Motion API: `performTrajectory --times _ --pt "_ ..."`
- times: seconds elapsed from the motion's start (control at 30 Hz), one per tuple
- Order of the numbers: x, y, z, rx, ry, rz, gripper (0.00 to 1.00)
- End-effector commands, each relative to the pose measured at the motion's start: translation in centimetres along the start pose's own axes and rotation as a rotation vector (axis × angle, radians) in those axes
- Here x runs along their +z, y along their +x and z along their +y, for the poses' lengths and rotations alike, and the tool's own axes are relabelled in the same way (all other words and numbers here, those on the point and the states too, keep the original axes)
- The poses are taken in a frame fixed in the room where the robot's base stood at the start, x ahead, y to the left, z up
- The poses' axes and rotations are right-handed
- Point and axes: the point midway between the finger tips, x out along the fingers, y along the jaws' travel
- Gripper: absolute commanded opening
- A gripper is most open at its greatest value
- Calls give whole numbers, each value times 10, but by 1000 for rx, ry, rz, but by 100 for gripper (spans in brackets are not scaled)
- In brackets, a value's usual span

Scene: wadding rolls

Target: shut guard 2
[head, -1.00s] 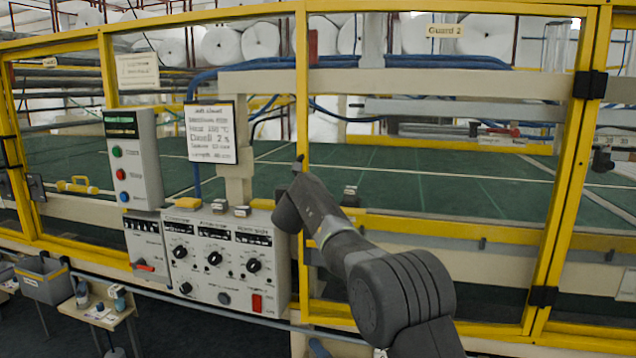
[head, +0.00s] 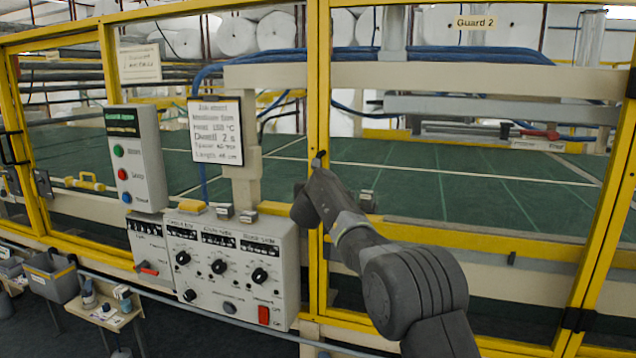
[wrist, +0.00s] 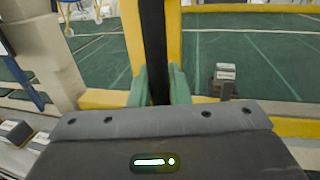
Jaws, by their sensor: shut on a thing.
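Guard 2 is a clear panel in a yellow frame (head: 324,90), with its "Guard 2" label (head: 475,23) at the top. It hangs on black hinges at the right. Its left upright stands close beside the fixed yellow post; any remaining gap is too small to tell. My gripper (head: 318,162) is at this upright, above the control box. In the wrist view my gripper's green fingers (wrist: 160,85) are shut on a dark upright handle (wrist: 152,40) in front of the yellow frame. The fingers and my arm hide the handle's lower part.
A grey control box (head: 235,265) with knobs juts out left of my gripper, below a button box (head: 135,160) and a settings sign (head: 215,132). A rail runs along the front below. A small table (head: 105,310) and grey bin (head: 50,278) stand at lower left.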

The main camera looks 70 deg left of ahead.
Motion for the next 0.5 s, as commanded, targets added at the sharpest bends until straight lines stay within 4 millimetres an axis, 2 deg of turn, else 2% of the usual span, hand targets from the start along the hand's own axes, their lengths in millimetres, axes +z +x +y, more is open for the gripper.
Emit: performTrajectory --times 0.1,0.13,0.2,0.5 --pt "2 2 -6 -7 -3 -4 0" --pt "2 2 -6 -7 -3 -5 22" --pt "3 2 -5 -6 -3 -5 36" --pt "2 0 -2 -2 -1 -4 36"
